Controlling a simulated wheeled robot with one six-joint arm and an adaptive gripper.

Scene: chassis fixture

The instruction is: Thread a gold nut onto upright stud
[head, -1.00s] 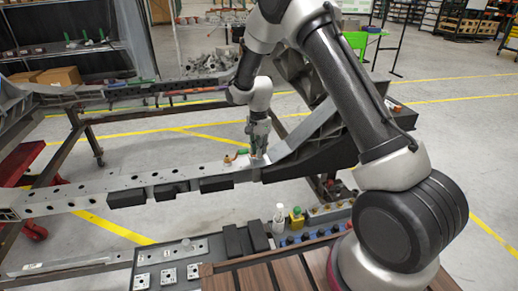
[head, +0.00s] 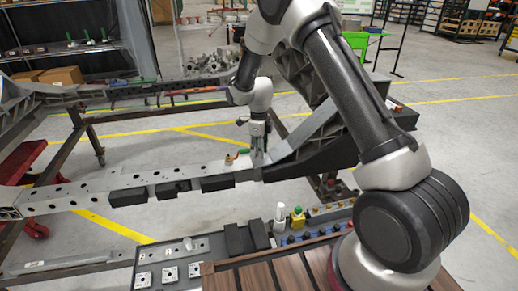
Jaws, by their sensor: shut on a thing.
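My gripper (head: 258,147) points down over the right part of the grey chassis rail (head: 90,194), close to its top face. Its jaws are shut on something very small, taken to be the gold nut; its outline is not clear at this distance. The upright stud is not clearly distinguishable, and the fingers may cover it. A small orange-gold piece (head: 229,159) and a green piece (head: 243,151) stand on the rail just left of my gripper. I cannot tell whether the held piece touches a stud.
A dark angled bracket (head: 318,157) rises right of the gripper. Black blocks (head: 127,197) line the rail's front side. In front are a parts tray (head: 192,257), a white bottle (head: 280,214) and a yellow-green item (head: 297,216). The rail's left stretch is clear.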

